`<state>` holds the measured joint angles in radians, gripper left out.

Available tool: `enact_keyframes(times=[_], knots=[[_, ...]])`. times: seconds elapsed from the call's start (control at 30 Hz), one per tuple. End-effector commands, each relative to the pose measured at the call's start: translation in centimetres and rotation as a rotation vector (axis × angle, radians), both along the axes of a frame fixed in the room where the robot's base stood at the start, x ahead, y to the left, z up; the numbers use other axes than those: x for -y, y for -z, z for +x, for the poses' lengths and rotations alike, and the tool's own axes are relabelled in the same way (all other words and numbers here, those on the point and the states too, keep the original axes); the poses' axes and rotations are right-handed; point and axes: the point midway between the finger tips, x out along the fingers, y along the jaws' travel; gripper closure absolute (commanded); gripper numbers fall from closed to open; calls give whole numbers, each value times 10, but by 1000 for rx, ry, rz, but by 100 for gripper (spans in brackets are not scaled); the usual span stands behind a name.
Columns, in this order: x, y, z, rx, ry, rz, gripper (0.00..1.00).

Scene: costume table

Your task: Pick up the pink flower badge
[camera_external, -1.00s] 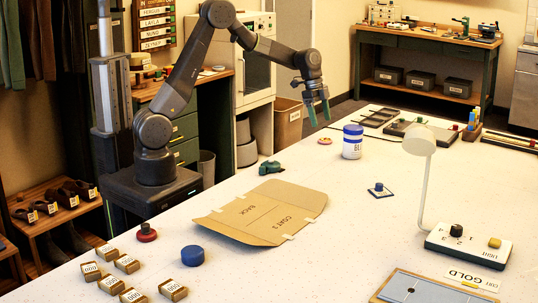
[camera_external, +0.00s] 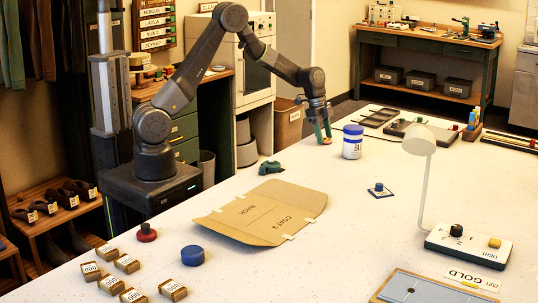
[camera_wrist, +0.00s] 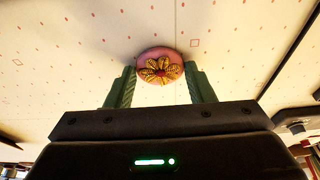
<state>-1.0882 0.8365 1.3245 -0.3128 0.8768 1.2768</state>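The badge (camera_external: 327,141) is mostly hidden by the fingers there. It appears to rest on the white table (camera_external: 260,276).
A white and blue jar (camera_external: 352,143) stands just right of my gripper. A green object (camera_external: 270,168) and a cardboard folder (camera_external: 262,212) lie nearer. A small blue badge (camera_external: 380,190) and a lamp (camera_external: 430,160) are further right. The table around the badge is mostly clear.

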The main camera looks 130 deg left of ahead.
Motion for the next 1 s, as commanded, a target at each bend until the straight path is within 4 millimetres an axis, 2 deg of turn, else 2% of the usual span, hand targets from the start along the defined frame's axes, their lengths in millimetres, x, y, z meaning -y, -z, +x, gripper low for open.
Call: enact_keyframes(times=[0.03,0.1,0.33,0.47,0.8,1.0], knots=[[0,0,0,0,0,0,61],[0,0,0,0,0,0,74],[0,-1,0,0,0,0,74],[0,-9,0,1,0,2,74],[-1,-74,0,2,0,4,74],[-1,-97,0,1,0,2,74]])
